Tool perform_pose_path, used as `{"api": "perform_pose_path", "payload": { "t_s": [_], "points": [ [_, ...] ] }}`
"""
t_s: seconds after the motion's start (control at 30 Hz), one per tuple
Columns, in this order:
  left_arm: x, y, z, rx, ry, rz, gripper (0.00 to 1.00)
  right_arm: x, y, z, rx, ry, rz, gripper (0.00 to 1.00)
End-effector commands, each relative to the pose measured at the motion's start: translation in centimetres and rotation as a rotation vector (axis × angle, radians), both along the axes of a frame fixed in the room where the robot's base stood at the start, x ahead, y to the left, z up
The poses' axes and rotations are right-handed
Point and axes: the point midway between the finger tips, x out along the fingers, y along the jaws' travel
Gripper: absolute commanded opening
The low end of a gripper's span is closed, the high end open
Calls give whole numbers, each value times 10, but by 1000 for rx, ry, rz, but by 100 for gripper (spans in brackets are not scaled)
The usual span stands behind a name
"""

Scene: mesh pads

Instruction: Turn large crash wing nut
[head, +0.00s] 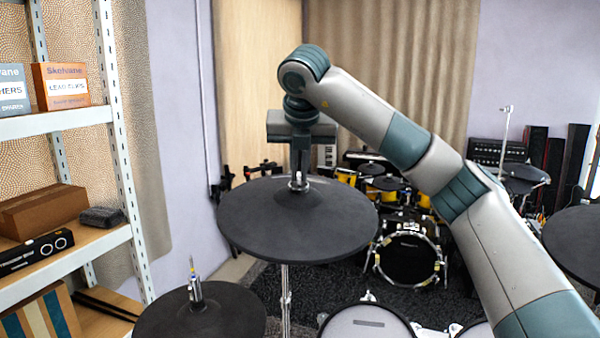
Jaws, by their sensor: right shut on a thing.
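The large crash cymbal (297,222) is a wide black pad on a chrome stand in the middle of the head view. Its wing nut sits at the top centre, mostly hidden by my gripper. My right gripper (299,182) points down over the cymbal's centre, shut on the wing nut on the stand's rod. The right arm reaches in from the lower right and arches over the cymbal. My left gripper is not in view.
A smaller black cymbal (200,318) with its own rod stands at the lower left, and another black pad (578,240) is at the right edge. White mesh drum pads (367,324) lie below. A shelf (70,258) with boxes stands at the left. A second drum kit (408,258) is behind.

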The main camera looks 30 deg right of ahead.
Motion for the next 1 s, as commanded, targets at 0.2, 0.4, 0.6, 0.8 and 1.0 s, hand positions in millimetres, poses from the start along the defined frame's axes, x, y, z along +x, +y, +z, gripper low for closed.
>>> {"api": "perform_pose_path", "payload": {
  "t_s": [0.2, 0.4, 0.6, 0.8, 1.0],
  "points": [
    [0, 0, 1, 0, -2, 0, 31, 1, 0, 2, 11, -7, -96, 0],
    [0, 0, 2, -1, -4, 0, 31, 1, 0, 2, 14, -7, -128, 0],
    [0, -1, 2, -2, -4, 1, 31, 1, 0, 2, 16, -7, -131, 0],
    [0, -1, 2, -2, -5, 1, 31, 1, 0, 2, 15, -7, -131, 19],
    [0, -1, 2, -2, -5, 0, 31, 1, 0, 1, 14, -4, -129, 26]
  ]
}}
